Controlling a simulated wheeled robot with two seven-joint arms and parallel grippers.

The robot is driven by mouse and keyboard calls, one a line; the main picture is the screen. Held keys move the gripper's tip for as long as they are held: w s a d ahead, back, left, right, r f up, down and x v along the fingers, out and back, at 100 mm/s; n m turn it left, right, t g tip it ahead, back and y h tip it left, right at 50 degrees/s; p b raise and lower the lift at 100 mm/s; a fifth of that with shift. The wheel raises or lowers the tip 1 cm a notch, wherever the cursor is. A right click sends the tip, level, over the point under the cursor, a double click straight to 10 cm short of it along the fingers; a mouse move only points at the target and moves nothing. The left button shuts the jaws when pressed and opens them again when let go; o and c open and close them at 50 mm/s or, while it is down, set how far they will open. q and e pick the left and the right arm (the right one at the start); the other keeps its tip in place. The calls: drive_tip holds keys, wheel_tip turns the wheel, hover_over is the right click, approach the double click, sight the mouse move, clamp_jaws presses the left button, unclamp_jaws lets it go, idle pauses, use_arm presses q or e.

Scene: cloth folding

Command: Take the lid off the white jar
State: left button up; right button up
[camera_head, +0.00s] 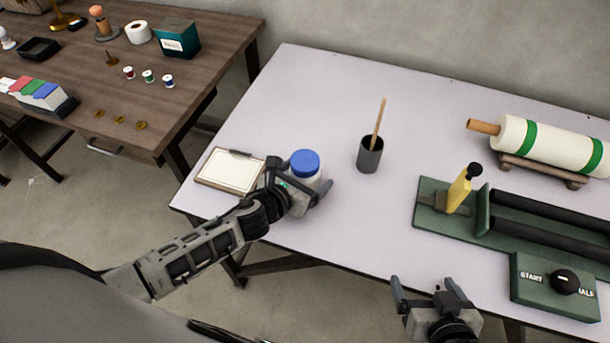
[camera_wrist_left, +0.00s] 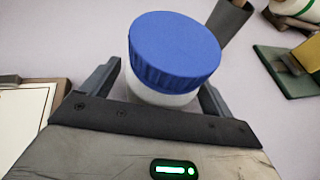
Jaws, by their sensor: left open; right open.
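The white jar (camera_head: 311,182) stands upright on the pale table with its blue lid (camera_head: 305,162) on top. In the left wrist view the lid (camera_wrist_left: 175,48) fills the upper middle, and a strip of the white jar body (camera_wrist_left: 160,96) shows below it. My left gripper (camera_head: 300,192) is open, low at the jar, with one finger on each side of the body, below the lid. I cannot tell whether the fingers touch the jar. My right gripper (camera_head: 432,285) is open and empty at the table's front edge, well away from the jar.
A clipboard (camera_head: 230,171) lies left of the jar. A dark cup (camera_head: 369,156) with a wooden stick stands to its right. A green machine (camera_head: 440,207) with rollers and a wrapped roll (camera_head: 540,145) occupy the right side. The table (camera_head: 300,90) is clear behind the jar.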

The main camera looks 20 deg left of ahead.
sight(297, 169)
use_arm(q)
drive_tip(key=c, duration=1.3)
drive_tip(key=shift+r, duration=0.1)
drive_tip(key=shift+c, duration=0.3)
drive_tip(key=shift+r, duration=0.45)
wheel_tip(297, 169, up, 2)
drive_tip(key=shift+r+p, duration=0.25)
drive_tip(key=shift+p, duration=0.45)
drive_tip(key=s+r+p, duration=0.1)
drive_tip(key=s+r, duration=0.3)
drive_tip(key=r, duration=0.1)
drive_tip(key=shift+s+r+p, duration=0.1)
drive_tip(key=shift+s+p, duration=0.15)
drive_tip(key=shift+p, duration=0.1)
drive_tip(key=s+r, duration=0.4)
drive_tip(key=s, duration=0.5)
drive_tip(key=shift+s+a+r, duration=0.2)
drive_tip(key=shift+s, duration=0.05)
